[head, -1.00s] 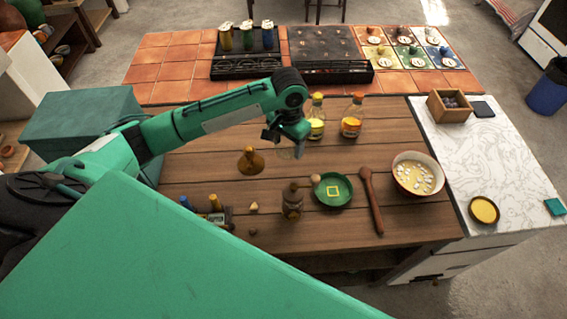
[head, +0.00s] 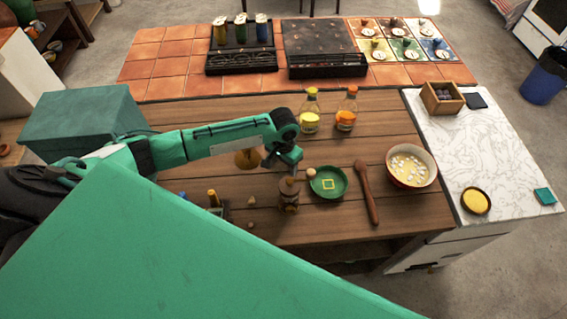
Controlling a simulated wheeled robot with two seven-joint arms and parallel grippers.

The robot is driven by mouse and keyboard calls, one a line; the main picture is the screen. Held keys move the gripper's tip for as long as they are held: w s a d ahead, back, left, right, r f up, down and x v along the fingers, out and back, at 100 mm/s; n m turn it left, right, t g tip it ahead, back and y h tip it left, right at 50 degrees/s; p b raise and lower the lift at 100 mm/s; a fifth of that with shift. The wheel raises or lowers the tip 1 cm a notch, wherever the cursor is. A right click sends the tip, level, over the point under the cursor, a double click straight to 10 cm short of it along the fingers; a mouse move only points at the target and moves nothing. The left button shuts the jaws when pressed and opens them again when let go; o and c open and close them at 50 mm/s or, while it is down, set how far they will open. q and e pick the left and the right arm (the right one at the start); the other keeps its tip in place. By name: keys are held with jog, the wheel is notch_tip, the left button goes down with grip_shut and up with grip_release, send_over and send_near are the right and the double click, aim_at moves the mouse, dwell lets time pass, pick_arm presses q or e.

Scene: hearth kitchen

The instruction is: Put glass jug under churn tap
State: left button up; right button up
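My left gripper (head: 288,160) is over the middle of the wooden table (head: 330,238), pointing down just behind and above a small brown jar-like item (head: 288,195). Its fingers are too small and dark to tell open from shut. I cannot make out a glass jug for certain. My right gripper is out of view.
Two capped bottles (head: 310,112) (head: 346,110) stand behind the gripper. A brown funnel-like item (head: 248,158) is partly behind my arm. A green dish (head: 328,183), wooden spoon (head: 366,190) and bowl (head: 411,167) are to the right. A teal box (head: 80,122) stands left.

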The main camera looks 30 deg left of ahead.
pick_arm(q)
jog(key=shift+f, duration=0.1)
jog(key=o, duration=1.1)
